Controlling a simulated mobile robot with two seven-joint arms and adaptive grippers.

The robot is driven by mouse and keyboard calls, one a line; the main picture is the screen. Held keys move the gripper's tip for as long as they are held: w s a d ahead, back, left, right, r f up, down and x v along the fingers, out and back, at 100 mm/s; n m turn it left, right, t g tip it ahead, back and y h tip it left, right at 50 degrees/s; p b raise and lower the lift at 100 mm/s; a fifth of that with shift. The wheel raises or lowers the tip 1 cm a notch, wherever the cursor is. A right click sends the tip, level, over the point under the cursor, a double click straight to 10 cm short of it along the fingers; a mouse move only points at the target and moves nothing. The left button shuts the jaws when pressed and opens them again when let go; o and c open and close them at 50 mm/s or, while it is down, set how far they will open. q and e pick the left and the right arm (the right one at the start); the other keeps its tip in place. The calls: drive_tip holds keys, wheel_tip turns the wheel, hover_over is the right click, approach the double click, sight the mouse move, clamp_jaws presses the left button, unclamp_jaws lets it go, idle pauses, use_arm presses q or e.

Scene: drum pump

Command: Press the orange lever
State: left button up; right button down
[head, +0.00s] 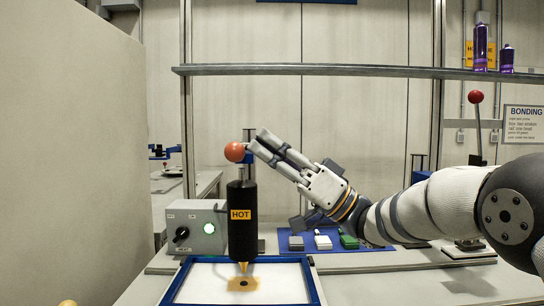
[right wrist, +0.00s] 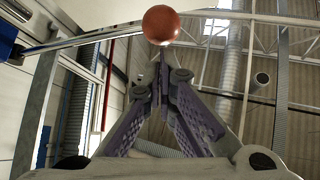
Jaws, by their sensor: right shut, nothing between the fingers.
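The orange lever shows as a round orange knob (head: 235,152) just above the black cylinder marked HOT (head: 242,215) in the head view. The cylinder's brass tip points down at a brownish patch on a white board. My right gripper (head: 258,142) reaches in from the right, shut and empty, with its fingertips beside the knob's right side. In the right wrist view the knob (right wrist: 161,24) sits right at the tips of the closed fingers (right wrist: 162,62). I cannot tell whether they touch it. My left gripper is not in view.
A grey control box (head: 194,228) with a lit green button stands left of the cylinder. A blue-framed board (head: 190,285) lies below. A blue mat (head: 285,240) with small blocks lies behind. A shelf (head: 330,70) spans above. A red-knobbed lever (head: 476,97) stands at the right.

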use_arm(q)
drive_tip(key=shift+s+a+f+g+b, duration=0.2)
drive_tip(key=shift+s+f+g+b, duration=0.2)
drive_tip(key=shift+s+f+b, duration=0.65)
use_arm(e)
drive_tip(key=w+v, duration=0.1)
drive_tip(key=v, duration=0.9)
drive_tip(key=shift+w+f, duration=0.25)
drive_tip(key=shift+w, duration=0.35)
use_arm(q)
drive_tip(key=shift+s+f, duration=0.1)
use_arm(e)
drive_tip(key=shift+a, duration=0.15)
